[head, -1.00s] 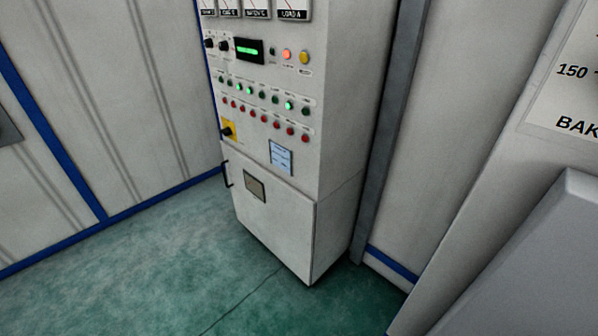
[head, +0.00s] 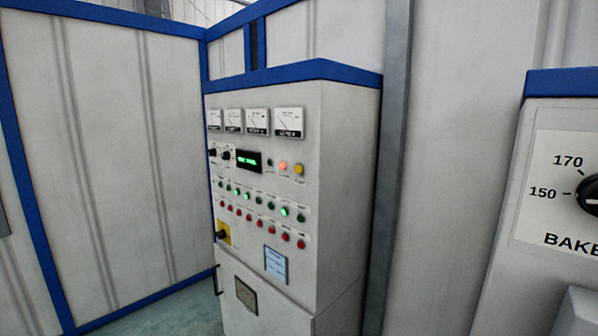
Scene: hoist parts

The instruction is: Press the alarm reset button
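A tall pale control cabinet (head: 345,180) with a blue top stands in the middle of the head view. Near its display is a row with a small dark button (head: 270,162), a lit orange-red button or lamp (head: 283,166) and a yellow button (head: 299,169). Their labels are too small to read, so I cannot tell which one is the alarm reset button. Neither of my grippers is in view, and nothing touches the panel.
The cabinet also carries a green display (head: 249,160), gauges (head: 289,122), rows of green and red buttons or lamps, and a yellow-plated rotary switch (head: 223,234). A second panel (head: 555,190) with a dial stands close at right. Green floor (head: 160,318) shows at lower left.

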